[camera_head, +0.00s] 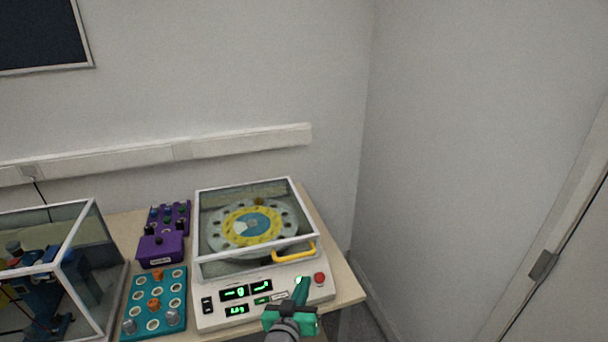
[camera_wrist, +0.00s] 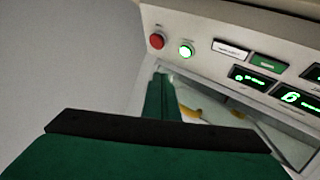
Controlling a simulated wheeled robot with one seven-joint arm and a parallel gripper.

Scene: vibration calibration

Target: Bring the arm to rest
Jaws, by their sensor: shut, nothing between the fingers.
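My gripper (camera_head: 302,286) is green and its fingers are shut, with nothing between them. In the head view it is over the front right of the white machine's control panel, close to the lit green button (camera_head: 299,281). In the wrist view the shut fingers (camera_wrist: 160,80) point toward the panel, just short of the green button (camera_wrist: 186,50) and the red button (camera_wrist: 157,41). I cannot tell whether the fingertips touch the panel. The machine (camera_head: 211,318) has a closed clear lid with a yellow handle (camera_head: 294,254) over a round plate. Its green displays (camera_head: 234,293) are lit.
A teal tray (camera_head: 141,290) with knobs and a purple block (camera_head: 160,252) stand left of the machine. A glass-walled case (camera_head: 92,222) is at the far left. The wooden table (camera_head: 343,286) ends just right of the machine, near the wall.

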